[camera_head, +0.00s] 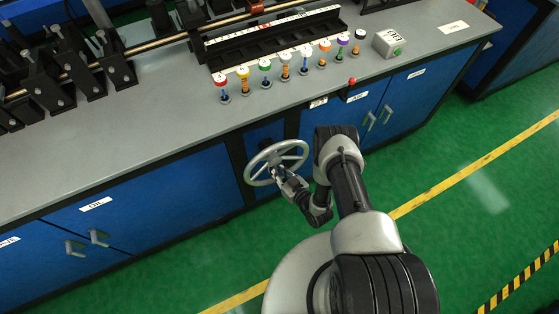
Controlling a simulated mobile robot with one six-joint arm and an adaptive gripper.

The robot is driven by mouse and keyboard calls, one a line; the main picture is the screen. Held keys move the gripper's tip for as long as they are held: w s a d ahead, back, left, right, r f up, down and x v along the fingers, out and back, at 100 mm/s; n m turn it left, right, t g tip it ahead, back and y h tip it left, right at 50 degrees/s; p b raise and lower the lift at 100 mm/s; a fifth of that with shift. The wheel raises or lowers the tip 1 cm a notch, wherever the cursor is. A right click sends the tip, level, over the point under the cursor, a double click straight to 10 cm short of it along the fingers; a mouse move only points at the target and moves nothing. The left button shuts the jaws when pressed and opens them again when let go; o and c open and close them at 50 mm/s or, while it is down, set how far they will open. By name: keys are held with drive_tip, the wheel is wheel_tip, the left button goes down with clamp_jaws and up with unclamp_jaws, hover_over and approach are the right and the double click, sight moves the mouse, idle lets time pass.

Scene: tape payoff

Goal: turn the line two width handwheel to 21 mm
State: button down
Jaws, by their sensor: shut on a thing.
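The handwheel (262,155), a grey metal wheel with spokes, stands out from the blue front of the bench, below the worktop's edge. My gripper (279,172) is at the wheel's lower right part and is shut on it; the fingertips are small and partly hidden by the wheel and my wrist. A ruler-like white scale (275,29) runs along the black rail on the worktop behind.
Several bobbin-like posts with coloured caps (265,67) stand in a row on the grey worktop (140,140). A red knob (352,82) sits at its front edge. Blue cabinets with handles (98,238) lie below. The green floor to the right is clear.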

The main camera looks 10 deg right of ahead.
drive_tip(key=shift+s+a+m+y, duration=0.3)
drive_tip(key=shift+a+m, duration=0.15)
drive_tip(key=shift+m, duration=0.25)
drive_tip(key=c, duration=1.6)
unclamp_jaws()
drive_tip(key=shift+w, duration=0.1)
drive_tip(key=v, duration=1.2)
